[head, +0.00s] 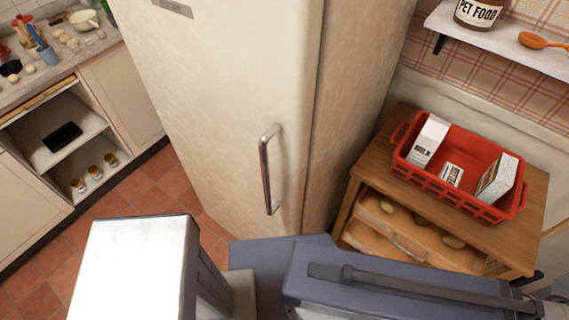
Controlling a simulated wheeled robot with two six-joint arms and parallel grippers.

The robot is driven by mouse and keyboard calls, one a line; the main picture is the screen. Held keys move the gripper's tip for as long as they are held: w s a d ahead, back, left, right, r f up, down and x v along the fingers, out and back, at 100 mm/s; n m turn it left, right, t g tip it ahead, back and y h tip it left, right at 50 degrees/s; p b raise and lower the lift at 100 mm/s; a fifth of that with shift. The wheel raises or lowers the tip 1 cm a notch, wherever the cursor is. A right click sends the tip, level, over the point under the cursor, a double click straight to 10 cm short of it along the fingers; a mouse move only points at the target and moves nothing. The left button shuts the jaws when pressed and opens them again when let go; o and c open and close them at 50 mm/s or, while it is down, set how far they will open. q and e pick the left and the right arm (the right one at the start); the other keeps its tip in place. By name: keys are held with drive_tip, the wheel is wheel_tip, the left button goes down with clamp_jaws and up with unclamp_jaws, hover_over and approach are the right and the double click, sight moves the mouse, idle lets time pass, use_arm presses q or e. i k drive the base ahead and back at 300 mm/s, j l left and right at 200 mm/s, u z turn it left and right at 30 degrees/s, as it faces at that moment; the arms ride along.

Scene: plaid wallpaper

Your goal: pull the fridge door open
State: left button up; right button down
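The fridge (350,110) is a tall cream cabinet in the middle of the head view. Its door (215,90) faces me and looks shut, with a dark seam along its right edge. A vertical metal handle (265,170) sits near that right edge of the door. Parts of my own body fill the bottom of the view, below the handle and apart from it in the picture. Neither gripper's fingers show, and nothing is seen touching the handle. The foot of the fridge is partly hidden by my body.
A wooden cabinet (365,178) with an open drawer (400,235) stands right of the fridge, bearing a red crate (455,195) with cartons. A wall shelf (500,42) is above. A counter (35,78) with open shelves is left. Tiled floor (150,190) is clear between.

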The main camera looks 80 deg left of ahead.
sight(231, 84)
drive_tip(key=l+u, duration=0.1)
drive_tip(key=u, duration=0.85)
drive_tip(key=k+u, duration=0.1)
drive_tip(key=u, duration=0.35)
drive_tip(key=k+l+u, duration=0.1)
drive_tip(key=u, duration=0.35)
